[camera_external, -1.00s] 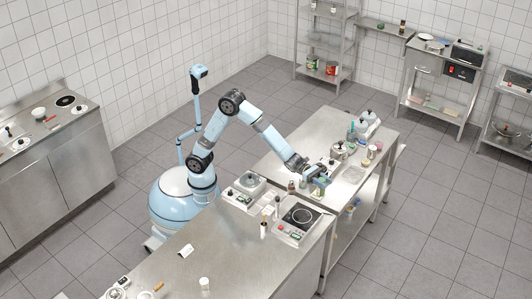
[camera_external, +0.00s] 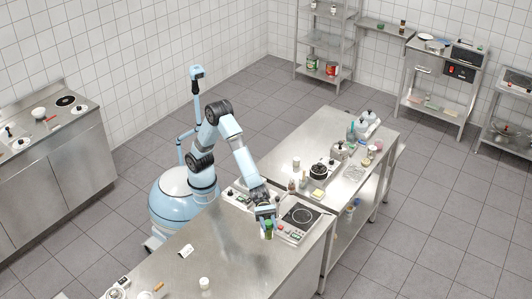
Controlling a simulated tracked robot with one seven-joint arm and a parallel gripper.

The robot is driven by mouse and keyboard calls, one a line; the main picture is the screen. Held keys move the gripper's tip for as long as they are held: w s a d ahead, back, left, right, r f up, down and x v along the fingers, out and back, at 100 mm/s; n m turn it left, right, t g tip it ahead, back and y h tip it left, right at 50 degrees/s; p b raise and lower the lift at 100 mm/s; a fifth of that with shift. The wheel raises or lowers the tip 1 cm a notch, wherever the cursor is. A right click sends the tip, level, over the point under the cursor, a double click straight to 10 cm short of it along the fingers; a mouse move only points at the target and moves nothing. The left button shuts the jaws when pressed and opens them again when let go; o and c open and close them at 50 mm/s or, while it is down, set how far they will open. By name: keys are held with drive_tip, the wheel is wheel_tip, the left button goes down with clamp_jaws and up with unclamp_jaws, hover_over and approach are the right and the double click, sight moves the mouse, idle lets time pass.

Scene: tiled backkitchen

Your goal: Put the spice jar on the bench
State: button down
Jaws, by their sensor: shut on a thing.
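My gripper (camera_external: 265,216) is over the right part of the near steel bench (camera_external: 225,262), just left of the hotplate. It is shut on a small green jar, which I take for the spice jar (camera_external: 268,229). The jar hangs roughly upright below the fingers, low over the bench top. I cannot tell whether its base touches the bench. The gripper and wrist hide part of the jar's top and the things behind it.
The hotplate (camera_external: 301,217) stands close on the right. A white cup (camera_external: 204,283) and a small tipped container (camera_external: 186,251) are on the near bench, with bare steel between. The farther table holds a dark pot (camera_external: 318,172) and several other items.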

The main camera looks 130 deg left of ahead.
drive_tip(key=s+d+m+g+h, duration=0.3)
drive_tip(key=s+d+g, duration=0.1)
drive_tip(key=s+d, duration=1.1)
drive_tip(key=s+d+m+g+h, duration=0.2)
drive_tip(key=s+d+m+g, duration=0.25)
drive_tip(key=s+d, duration=1.1)
drive_tip(key=w+d+f, duration=0.1)
drive_tip(key=w+f, duration=0.1)
drive_tip(key=f, duration=0.6)
drive_tip(key=w+d+f, duration=0.2)
drive_tip(key=f, duration=0.5)
drive_tip(key=shift+f+n, duration=0.35)
drive_tip(key=shift+f, duration=0.55)
